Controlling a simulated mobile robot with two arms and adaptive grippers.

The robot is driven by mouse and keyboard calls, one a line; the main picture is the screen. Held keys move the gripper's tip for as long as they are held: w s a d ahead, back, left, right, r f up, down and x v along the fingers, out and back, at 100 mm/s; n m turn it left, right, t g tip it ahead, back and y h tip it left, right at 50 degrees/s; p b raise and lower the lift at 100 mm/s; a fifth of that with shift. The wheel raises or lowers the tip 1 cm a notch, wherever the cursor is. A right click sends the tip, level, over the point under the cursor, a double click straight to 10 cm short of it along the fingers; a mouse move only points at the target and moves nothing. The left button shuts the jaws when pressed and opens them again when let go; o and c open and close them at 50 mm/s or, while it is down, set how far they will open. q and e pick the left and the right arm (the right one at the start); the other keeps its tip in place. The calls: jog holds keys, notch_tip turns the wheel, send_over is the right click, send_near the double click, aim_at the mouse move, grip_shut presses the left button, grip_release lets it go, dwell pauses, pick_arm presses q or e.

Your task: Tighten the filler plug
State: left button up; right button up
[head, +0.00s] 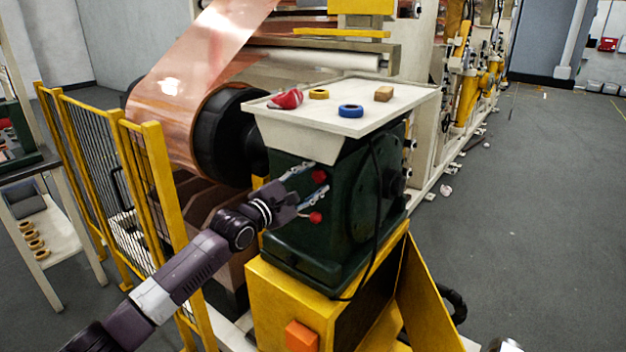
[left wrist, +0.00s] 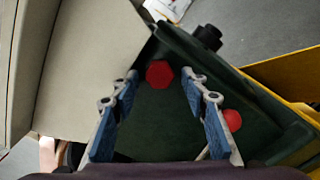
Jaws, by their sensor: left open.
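A dark green gearbox housing (head: 340,222) stands on a yellow base and carries two red plugs on the side facing me. The upper red plug (head: 320,176) lies just beyond my left gripper (head: 311,181). In the left wrist view this upper plug (left wrist: 159,74) shows between the blue-padded fingertips, with a gap on each side. The lower red plug (head: 315,217) is below the gripper; in the left wrist view it (left wrist: 232,120) is outside the right finger. My left gripper is open and empty. The plugs carry no readable label. My right gripper is not in view.
A pale tray (head: 405,100) on top of the housing holds a red item (head: 286,99), a yellow ring (head: 319,94), a blue ring (head: 350,111) and a tan block (head: 383,94). A yellow fence (head: 153,190) stands close beside my left arm.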

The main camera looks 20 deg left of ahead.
pick_arm(q)
grip_shut()
dwell(0.4)
jog(key=shift+m, duration=0.3)
